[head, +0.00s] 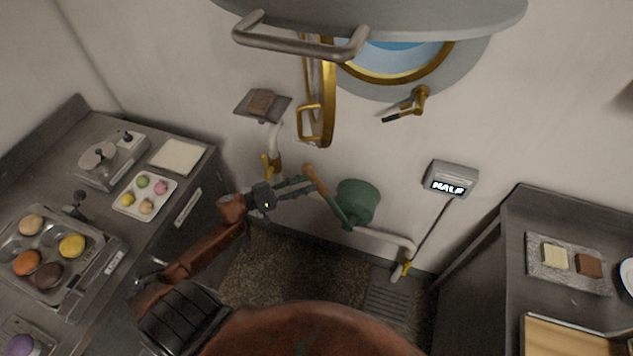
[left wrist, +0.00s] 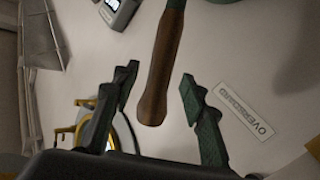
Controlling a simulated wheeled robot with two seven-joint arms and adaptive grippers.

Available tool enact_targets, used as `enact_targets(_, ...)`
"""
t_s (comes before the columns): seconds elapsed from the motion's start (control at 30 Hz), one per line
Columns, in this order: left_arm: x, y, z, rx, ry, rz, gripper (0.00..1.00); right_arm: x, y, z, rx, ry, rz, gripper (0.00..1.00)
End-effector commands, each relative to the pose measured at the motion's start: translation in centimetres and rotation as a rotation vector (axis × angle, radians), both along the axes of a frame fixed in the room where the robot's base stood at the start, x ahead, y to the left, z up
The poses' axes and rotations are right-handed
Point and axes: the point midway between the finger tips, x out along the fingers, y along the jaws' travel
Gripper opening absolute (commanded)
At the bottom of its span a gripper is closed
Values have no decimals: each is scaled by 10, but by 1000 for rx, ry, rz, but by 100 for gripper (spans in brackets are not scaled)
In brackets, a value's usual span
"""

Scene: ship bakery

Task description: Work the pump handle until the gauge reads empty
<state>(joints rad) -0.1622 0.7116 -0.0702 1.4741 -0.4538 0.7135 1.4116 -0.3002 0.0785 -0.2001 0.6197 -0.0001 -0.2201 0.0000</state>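The green pump (head: 356,203) is on the wall at the middle of the head view, with pipes on both sides. Its handle (head: 316,181) has a brown wooden grip and points up and to the left. The gauge (head: 451,180) on the wall to the right reads "HALF". My left gripper (head: 308,187) reaches the handle from the left. In the left wrist view the wooden handle (left wrist: 163,70) ends between the two spread fingers, with a gap visible on each side. My right gripper is in neither view.
Right counter holds a board with two slices (head: 568,264). A floor grate (head: 387,302) lies below the gauge. An "OVERBOARD" label (left wrist: 246,109) is beside the handle.

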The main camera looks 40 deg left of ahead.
Motion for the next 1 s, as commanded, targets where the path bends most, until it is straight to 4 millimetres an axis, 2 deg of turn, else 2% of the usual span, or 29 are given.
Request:
enact_targets(0.13,20,-13,0,-1,0,0,40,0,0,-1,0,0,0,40)
enact_targets(0.3,32,-21,-1,0,0,1,40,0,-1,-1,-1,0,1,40)
enact_targets(0.63,35,-23,-2,0,2,2,40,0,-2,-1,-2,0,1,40)
enact_targets(1.0,34,-22,-2,0,2,2,14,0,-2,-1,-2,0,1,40)
